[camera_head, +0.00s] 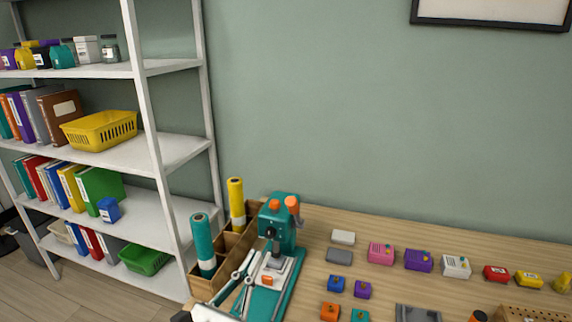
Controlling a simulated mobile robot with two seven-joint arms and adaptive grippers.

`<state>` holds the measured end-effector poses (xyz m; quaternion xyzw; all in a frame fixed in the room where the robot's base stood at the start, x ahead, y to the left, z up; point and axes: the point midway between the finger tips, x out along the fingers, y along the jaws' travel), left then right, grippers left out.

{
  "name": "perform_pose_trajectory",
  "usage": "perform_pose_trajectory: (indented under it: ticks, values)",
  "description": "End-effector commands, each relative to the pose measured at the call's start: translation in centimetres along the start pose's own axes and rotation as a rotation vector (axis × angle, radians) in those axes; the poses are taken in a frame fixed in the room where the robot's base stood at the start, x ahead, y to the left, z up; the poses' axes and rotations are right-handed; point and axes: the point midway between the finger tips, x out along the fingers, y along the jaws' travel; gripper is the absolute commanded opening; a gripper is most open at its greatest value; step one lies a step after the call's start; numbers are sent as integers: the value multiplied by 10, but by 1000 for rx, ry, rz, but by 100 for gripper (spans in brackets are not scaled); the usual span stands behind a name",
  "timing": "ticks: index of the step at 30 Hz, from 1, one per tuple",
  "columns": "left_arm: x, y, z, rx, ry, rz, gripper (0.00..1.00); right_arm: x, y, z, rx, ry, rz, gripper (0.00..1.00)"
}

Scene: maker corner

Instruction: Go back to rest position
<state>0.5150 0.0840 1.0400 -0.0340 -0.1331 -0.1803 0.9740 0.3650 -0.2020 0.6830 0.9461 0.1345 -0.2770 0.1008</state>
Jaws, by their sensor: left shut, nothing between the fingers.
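My left gripper (248,264) is at the bottom, left of the picture's middle, with its arm coming up from the lower edge. Its grey fingers are shut and hold nothing. They show in front of the wooden divided box (228,244) and close to the left side of a teal press (283,240) with orange knobs. I cannot tell whether they touch either one. My right gripper is not in view.
The wooden table (400,222) holds small coloured blocks, including a pink box (381,253) and a purple box (418,260). Teal (203,245) and yellow (236,203) rolls stand in the divided box. A white shelf (150,130) stands left.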

Motion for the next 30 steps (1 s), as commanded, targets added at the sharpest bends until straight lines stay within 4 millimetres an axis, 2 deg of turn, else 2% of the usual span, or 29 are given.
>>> perform_pose_trajectory:
  ticks: [5,8,12,18,21,24,27,30]
  values:
    - [-32,25,-75,-570,166,123,0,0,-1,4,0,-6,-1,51]
    - [-62,39,-123,-968,241,252,0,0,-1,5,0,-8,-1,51]
    - [-114,52,-184,-1513,283,487,0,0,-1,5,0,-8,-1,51]
    - [-199,61,-253,-2215,178,894,0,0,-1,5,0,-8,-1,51]
    - [-235,62,-274,-2465,71,1070,0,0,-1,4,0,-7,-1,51]
    - [-259,62,-287,-2628,-29,1192,0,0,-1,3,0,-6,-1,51]
    - [-272,62,-293,-2710,-91,1257,0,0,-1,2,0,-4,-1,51]
    - [-274,62,-294,-2727,-104,1269,0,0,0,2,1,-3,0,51]
